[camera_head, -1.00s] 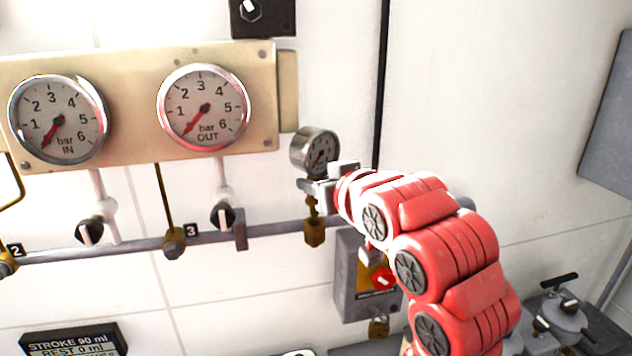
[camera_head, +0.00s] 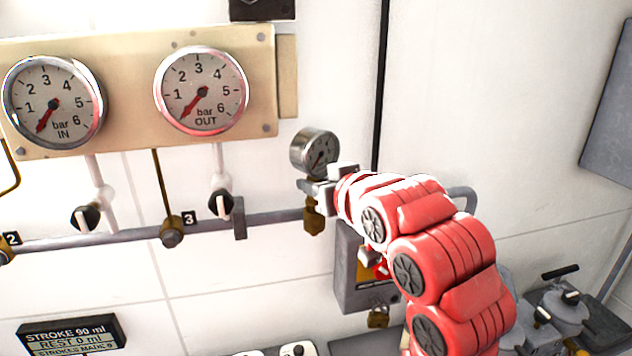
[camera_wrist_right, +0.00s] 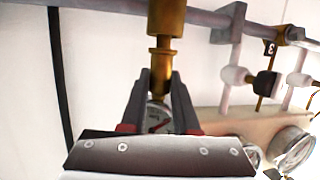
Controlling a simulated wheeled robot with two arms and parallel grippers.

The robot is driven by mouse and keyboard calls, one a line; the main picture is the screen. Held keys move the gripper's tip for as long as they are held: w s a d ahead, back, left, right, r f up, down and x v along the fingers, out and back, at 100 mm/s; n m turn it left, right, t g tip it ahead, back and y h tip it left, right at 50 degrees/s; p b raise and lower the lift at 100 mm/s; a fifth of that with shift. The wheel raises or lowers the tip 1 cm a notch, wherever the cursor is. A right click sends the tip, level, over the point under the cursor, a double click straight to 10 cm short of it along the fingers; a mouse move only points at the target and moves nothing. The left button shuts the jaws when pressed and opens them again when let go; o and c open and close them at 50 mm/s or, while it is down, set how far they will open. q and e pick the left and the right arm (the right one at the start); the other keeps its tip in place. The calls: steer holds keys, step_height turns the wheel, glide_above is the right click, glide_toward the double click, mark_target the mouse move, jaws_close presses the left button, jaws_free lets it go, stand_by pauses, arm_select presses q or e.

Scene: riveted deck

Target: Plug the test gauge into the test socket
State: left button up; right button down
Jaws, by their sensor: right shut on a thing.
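The test gauge (camera_head: 315,151) is a small round silver dial, upright, left of my red right arm. My right gripper (camera_head: 318,186) is shut on it just below the dial. The test socket (camera_head: 314,220) is a brass fitting on the grey pipe, directly below the gauge. In the right wrist view the picture is upside down: the gauge dial (camera_wrist_right: 158,118) shows between the fingers of my right gripper (camera_wrist_right: 160,88), with its brass stem in line with the socket (camera_wrist_right: 166,17). The stem appears to meet the socket; how deep it sits, I cannot tell. My left gripper is not in view.
A cream panel (camera_head: 135,140) with IN and OUT dials (camera_head: 201,91) is on the wall at left. The grey pipe (camera_head: 130,234) with valves runs below it. A grey box (camera_head: 350,285) with a padlock (camera_head: 378,317) hangs below right of the socket.

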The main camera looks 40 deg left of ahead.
steer(key=shift+f+b, duration=0.35)
steer(key=shift+f, duration=0.2)
steer(key=c, duration=0.6)
jaws_free()
